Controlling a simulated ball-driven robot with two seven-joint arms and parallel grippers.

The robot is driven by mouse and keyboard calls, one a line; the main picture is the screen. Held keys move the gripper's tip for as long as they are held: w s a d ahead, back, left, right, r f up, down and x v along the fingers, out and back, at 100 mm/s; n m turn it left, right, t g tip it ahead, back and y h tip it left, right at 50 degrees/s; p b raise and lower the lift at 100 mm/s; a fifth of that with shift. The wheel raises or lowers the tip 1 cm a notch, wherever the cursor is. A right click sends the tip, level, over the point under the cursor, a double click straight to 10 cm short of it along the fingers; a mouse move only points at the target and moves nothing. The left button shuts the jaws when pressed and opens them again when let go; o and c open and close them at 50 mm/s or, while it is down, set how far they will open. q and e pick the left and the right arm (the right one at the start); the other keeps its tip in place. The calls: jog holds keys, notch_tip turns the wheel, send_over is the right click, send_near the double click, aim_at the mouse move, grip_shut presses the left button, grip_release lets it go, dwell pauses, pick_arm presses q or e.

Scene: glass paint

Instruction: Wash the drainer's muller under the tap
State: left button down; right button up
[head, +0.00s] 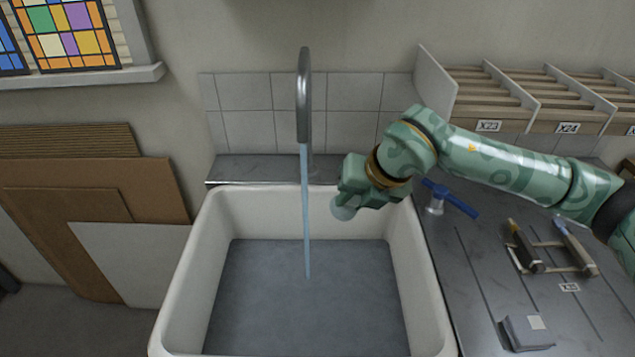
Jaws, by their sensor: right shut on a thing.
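My right gripper (350,190) reaches in from the right and is over the right side of the white sink (180,290). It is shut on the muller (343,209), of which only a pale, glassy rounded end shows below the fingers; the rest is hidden. The tap (304,95) stands behind the sink, and a thin stream of water (305,210) runs from it into the basin. The muller is to the right of the stream, apart from it. My left gripper is not in view.
A blue lever (450,198) on a metal post stands on the grey drainer (480,290) at right. Two handled tools (523,246) (575,247) lie on a small rack, and a grey block (527,332) lies nearer. Labelled shelves (490,100) stand behind. The basin is otherwise clear.

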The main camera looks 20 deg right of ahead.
dwell(0.3)
jog(key=s+d+r+p, duration=0.2)
jog(key=s+r+p, duration=0.1)
jog(key=s+r, duration=0.1)
jog(key=shift+s+d, duration=0.15)
jog(key=shift+d, duration=0.1)
dwell(0.6)
